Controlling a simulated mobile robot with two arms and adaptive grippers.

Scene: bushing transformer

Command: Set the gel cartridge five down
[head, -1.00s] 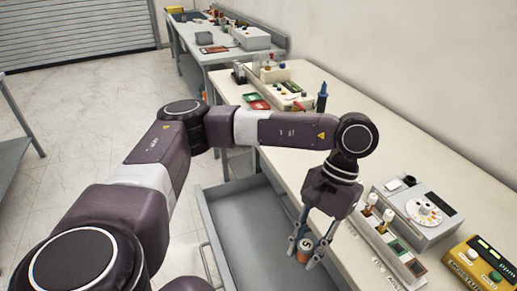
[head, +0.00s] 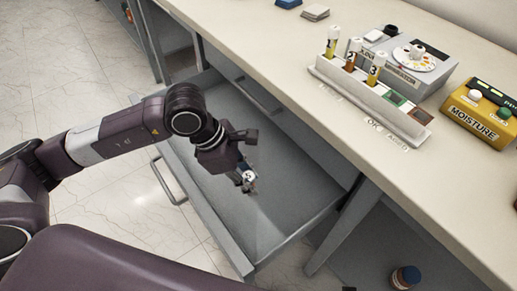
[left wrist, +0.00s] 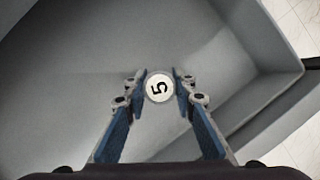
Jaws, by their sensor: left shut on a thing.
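The gel cartridge five (left wrist: 159,87) shows in the left wrist view as a round white end marked 5. It sits between the two fingertips of my left gripper (left wrist: 160,91), which is shut on it. In the head view, my left gripper (head: 246,176) points down over the open grey drawer (head: 290,203), with the small cartridge (head: 249,177) partly hidden at its tips. The drawer floor lies behind the cartridge in the wrist view; I cannot tell whether they touch. My right gripper is not in view.
On the bench, a white rack (head: 345,85) holds numbered cartridges 1, 2 and 3. Beside it stand a grey device with a dial (head: 412,60) and a yellow moisture meter (head: 478,110). A dark jar (head: 405,277) stands below the bench. The drawer floor looks clear.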

